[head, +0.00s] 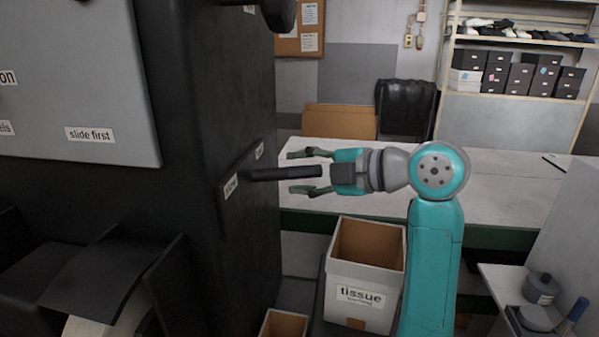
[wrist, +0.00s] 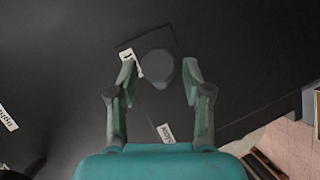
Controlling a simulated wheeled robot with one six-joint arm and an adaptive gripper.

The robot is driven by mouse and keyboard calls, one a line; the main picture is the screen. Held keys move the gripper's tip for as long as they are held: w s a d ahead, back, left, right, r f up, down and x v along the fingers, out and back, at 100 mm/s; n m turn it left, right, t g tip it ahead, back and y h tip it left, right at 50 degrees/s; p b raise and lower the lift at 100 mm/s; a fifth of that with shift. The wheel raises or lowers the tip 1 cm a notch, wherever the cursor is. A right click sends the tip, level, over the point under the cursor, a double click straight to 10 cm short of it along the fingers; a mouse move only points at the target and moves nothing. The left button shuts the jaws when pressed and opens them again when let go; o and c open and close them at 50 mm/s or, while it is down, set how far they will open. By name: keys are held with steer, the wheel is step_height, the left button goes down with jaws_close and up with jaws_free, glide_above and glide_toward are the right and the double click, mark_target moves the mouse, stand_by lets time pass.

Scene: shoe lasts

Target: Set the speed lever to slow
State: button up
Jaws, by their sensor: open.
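The speed lever (head: 284,173) is a dark bar sticking out from a plate (head: 243,170) on the side of the black machine. In the wrist view its rounded end (wrist: 158,68) sits between my open fingers, with gaps on both sides. My gripper (head: 308,171) has one finger above and one below the lever's end in the head view. A white label (wrist: 165,133) reading "slow" lies on the plate below the lever in the wrist view. Another label (wrist: 130,61) is at the lever's upper left, partly covered. The lever's base is hidden in the wrist view.
The black machine (head: 215,90) fills the left, with a grey panel (head: 80,70) labelled "slide first". A box (head: 366,270) marked "tissue" stands below my arm. A long table (head: 490,190) is behind, with shoe boxes on a shelf (head: 525,75) at the back.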

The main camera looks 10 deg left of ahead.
steer(key=shift+w+a+f, duration=0.1)
steer(key=shift+a, duration=0.2)
jaws_close()
